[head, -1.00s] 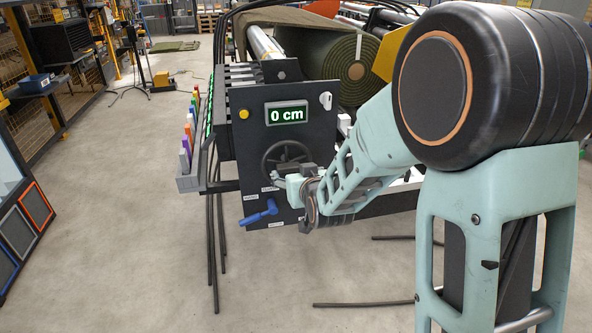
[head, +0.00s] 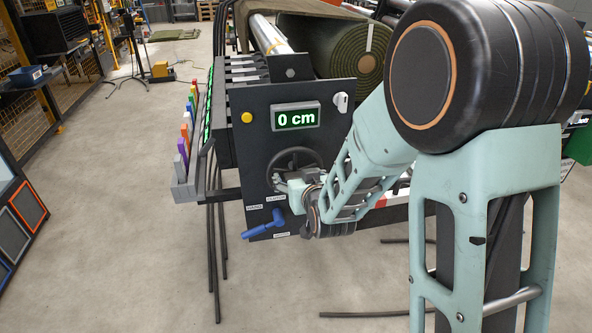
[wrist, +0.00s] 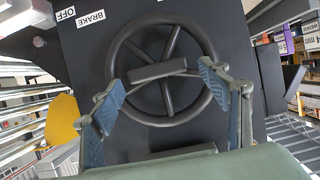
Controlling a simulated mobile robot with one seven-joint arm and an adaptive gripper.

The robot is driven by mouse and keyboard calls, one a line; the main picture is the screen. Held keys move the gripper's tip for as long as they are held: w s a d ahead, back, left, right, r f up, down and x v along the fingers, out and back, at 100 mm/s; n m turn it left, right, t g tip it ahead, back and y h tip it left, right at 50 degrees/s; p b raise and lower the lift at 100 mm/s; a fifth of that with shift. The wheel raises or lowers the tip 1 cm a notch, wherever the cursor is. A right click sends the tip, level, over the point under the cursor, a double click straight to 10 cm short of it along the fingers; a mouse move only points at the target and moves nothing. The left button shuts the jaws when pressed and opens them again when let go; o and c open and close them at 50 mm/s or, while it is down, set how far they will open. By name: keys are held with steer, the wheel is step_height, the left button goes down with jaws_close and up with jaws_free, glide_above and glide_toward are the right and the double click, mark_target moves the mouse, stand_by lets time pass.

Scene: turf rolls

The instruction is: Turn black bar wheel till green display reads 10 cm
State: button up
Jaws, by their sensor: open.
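The black bar wheel (head: 297,160) is mounted on the dark panel (head: 254,114) of the machine. The wrist view shows its round rim, spokes and a raised bar (wrist: 158,71) across the hub, tilted slightly. My gripper (wrist: 163,88) is open in front of the wheel, with one blue-padded finger on each side of the bar. A gap shows between the bar and each finger. Whether the fingertips touch the rim I cannot tell. The green display (head: 297,117) above the wheel reads 0 cm. In the head view my gripper (head: 279,183) hides the wheel's lower part.
A blue lever (head: 264,226) sticks out below the wheel. A yellow button (head: 247,117) and a light knob (head: 341,101) flank the display. A label reading BRAKE OFF (wrist: 82,17) is near the wheel. Open floor lies to the left.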

steer(key=shift+w+a+f, duration=0.1)
steer(key=shift+w+f, duration=0.05)
steer(key=shift+w, duration=0.2)
steer(key=shift+c, duration=0.5)
steer(key=c, duration=1.6)
steer(key=shift+w, duration=0.1)
